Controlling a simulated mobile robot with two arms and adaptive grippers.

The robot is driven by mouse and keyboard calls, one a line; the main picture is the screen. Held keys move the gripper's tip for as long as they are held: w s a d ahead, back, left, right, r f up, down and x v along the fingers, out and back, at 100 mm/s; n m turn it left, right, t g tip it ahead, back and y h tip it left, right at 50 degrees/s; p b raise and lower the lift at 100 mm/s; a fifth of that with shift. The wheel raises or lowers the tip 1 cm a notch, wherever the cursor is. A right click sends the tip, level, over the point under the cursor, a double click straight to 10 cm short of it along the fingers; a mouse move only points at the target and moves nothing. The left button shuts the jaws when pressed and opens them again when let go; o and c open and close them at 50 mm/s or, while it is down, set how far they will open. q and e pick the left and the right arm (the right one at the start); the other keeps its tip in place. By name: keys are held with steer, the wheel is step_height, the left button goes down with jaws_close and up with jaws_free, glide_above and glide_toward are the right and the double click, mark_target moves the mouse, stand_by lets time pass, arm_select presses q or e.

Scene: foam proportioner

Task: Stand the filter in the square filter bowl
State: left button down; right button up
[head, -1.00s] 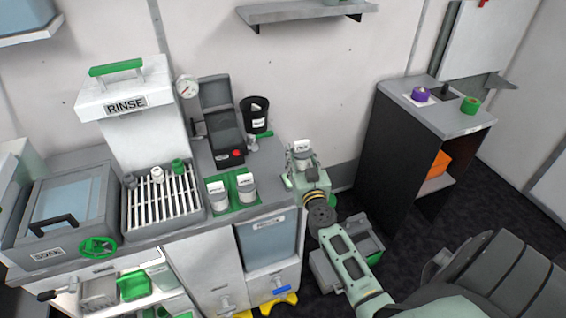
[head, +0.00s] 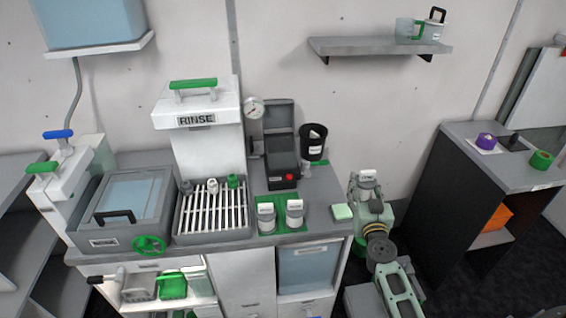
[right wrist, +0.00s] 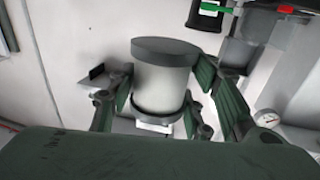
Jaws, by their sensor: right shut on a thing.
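My right gripper (head: 367,190) is shut on a white cylindrical filter (right wrist: 163,85) with dark grey end caps. In the right wrist view the fingers sit on both sides of it. In the head view the held filter (head: 367,179) is upright with a white tag on top, at the right end of the counter. My left gripper is not in view.
The counter (head: 325,222) holds a slatted rinse tray (head: 213,232), a lidded soak tank (head: 125,200), a dark box with a red button (head: 281,163) and a black cup (head: 314,142). A grey cabinet (head: 480,150) stands at right, with floor between it and the counter.

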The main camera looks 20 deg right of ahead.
stand_by(0.4)
steer(key=s+a+f+n+t+y+b, duration=0.1)
steer(key=s+a+y, duration=0.1)
steer(key=a, duration=0.3)
steer(key=s+a+f+n+y+b, duration=0.1)
steer(key=s+a+f, duration=0.15)
steer(key=a, duration=0.25)
steer(key=s+a+r+n+y+b, duration=0.1)
steer(key=s+a+r, duration=0.3)
steer(key=s+a, duration=0.4)
steer(key=s+a+r+n+y+b, duration=0.2)
steer(key=s+a+r+y, duration=0.1)
steer(key=s+a, duration=0.5)
steer(key=a+r, duration=0.1)
steer(key=a, duration=0.2)
steer(key=shift+s+r+t+y, duration=0.2)
steer(key=shift+t+y, duration=0.1)
